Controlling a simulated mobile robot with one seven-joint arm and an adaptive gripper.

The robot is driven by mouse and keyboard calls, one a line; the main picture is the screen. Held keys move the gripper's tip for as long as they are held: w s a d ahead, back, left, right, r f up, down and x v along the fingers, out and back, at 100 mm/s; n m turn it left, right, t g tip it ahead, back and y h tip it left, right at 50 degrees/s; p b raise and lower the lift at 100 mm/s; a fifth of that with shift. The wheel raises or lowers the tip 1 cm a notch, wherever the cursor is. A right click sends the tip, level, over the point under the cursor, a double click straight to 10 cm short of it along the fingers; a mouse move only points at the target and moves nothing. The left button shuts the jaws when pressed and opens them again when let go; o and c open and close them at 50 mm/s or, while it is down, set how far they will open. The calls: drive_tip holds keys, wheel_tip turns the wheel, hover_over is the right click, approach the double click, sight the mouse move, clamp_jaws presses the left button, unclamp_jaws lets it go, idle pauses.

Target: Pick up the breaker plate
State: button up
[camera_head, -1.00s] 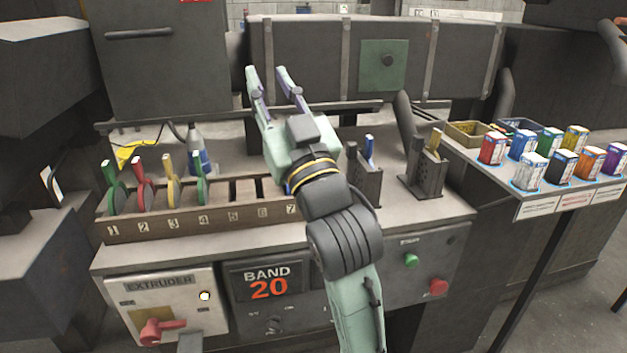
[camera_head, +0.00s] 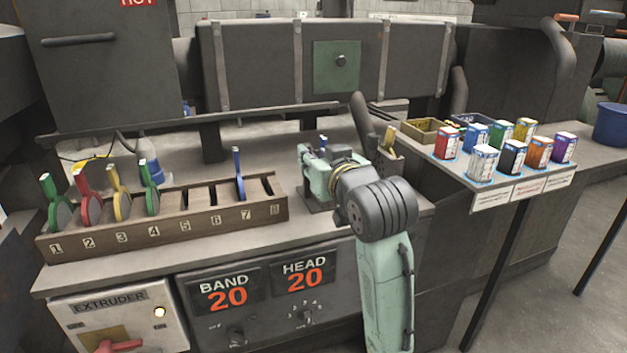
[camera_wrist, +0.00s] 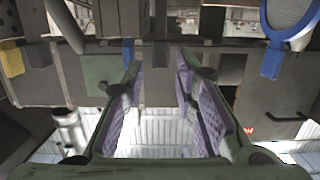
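Several round plates with coloured handles stand in a numbered wooden rack (camera_head: 165,232): green (camera_head: 57,208), red (camera_head: 87,198), yellow (camera_head: 119,195) and a second green (camera_head: 149,192) at the left, and a blue one (camera_head: 239,178) near slot 7. I cannot tell which is the breaker plate. The wrist view shows a blue ring with a meshed face (camera_wrist: 292,18) at upper right. My gripper (camera_head: 318,160) is right of the rack, near a dark holder with a blue-handled piece (camera_head: 322,142).
A dark holder with a yellow-handled piece (camera_head: 389,140) stands right of my gripper. A machine barrel (camera_head: 330,62) runs along the back. Several rack slots look empty.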

sight(306, 144)
drive_tip(key=x, duration=0.3)
drive_tip(key=p+x, duration=0.1)
drive_tip(key=x, duration=0.1)
drive_tip(key=shift+r, duration=0.45)
drive_tip(key=shift+w+a+f, duration=0.15)
drive_tip(key=shift+w+a, duration=0.05)
drive_tip(key=shift+w, duration=0.3)
drive_tip(key=shift+c, duration=0.4)
clamp_jaws()
